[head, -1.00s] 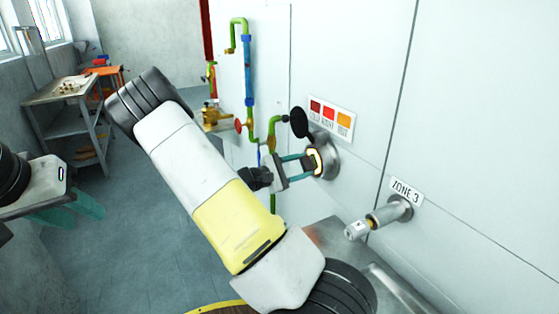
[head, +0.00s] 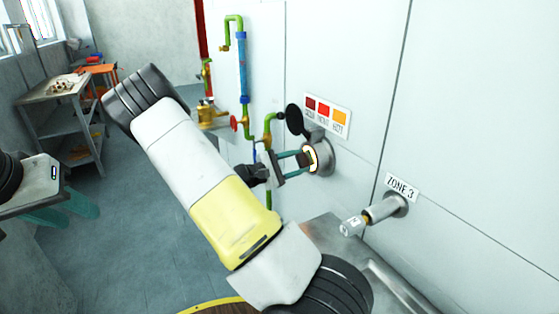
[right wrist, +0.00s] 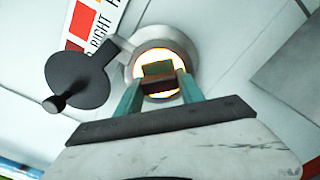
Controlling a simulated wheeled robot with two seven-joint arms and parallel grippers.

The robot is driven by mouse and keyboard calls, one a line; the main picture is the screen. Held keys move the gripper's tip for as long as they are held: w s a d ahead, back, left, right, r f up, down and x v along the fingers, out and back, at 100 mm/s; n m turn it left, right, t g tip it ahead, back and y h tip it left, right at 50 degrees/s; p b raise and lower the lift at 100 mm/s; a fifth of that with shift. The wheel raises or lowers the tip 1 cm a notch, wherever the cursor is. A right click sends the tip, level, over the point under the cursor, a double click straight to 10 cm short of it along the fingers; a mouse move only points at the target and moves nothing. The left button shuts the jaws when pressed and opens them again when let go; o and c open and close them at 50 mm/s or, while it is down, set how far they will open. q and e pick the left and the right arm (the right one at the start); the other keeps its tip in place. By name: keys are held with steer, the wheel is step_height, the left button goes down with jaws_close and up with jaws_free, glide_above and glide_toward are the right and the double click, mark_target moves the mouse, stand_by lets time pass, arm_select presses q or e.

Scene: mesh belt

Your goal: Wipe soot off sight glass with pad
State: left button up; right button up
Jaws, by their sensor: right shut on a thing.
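The sight glass (right wrist: 145,88) glows bright yellow-white inside a round metal housing (head: 328,157) on the pale wall. My right gripper (head: 304,159) is shut on the pad (right wrist: 158,76), a small block with a dark green and brown face. The pad is in front of the glowing glass and covers its middle; I cannot tell whether it touches. Soot cannot be made out on the visible glass. A round black cover (right wrist: 78,80) is swung aside from the glass, to its left. My left gripper (head: 65,212) is at the left edge, empty, its teal fingers apart.
A colour sign (head: 327,114) is above the glass. A metal stub (head: 384,208) under the ZONE 3 label sticks out lower right. Green and blue pipes (head: 243,65) run left of the glass. A grey bench (head: 50,92) stands far left.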

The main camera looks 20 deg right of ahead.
steer(key=shift+w+a, duration=0.1)
steer(key=shift+w, duration=1.65)
steer(key=a, duration=0.6)
steer(key=shift+s, duration=0.25)
steer(key=shift+s+a, duration=0.1)
steer(key=shift+a, duration=1.45)
